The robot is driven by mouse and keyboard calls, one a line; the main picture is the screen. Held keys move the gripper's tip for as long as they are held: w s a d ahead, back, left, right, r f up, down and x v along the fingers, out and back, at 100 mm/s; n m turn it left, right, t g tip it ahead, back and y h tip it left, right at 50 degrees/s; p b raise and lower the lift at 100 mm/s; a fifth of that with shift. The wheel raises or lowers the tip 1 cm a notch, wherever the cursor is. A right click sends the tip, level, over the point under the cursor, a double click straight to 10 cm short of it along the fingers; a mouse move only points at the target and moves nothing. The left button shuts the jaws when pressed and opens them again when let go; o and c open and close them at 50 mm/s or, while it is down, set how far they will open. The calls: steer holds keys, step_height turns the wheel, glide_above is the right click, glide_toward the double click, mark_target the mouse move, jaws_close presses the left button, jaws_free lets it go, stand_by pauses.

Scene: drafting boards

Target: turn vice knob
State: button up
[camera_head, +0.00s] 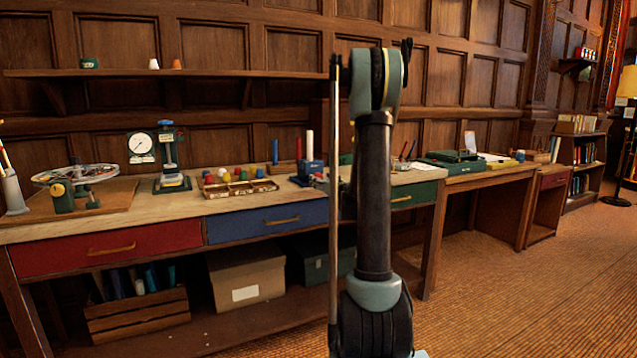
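No vice knob can be clearly made out. A small blue block-like piece (309,171) stands on the workbench just left of my arm and may be the vice. A red upright part shows above it. Its details are too small to tell, and my arm may hide its right side. My raised arm fills the middle of the view in front of the bench. My gripper cannot be made out in this view.
The wooden workbench (240,203) carries a wheel device (75,176), a dial gauge stand (167,160) and a tray of coloured pieces (240,188). A green case (452,156) sits farther right. A crate (137,314) and boxes stand below. Floor (530,290) at right is clear.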

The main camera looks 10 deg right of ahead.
steer(key=shift+x, duration=1.65)
steer(key=c, duration=1.1)
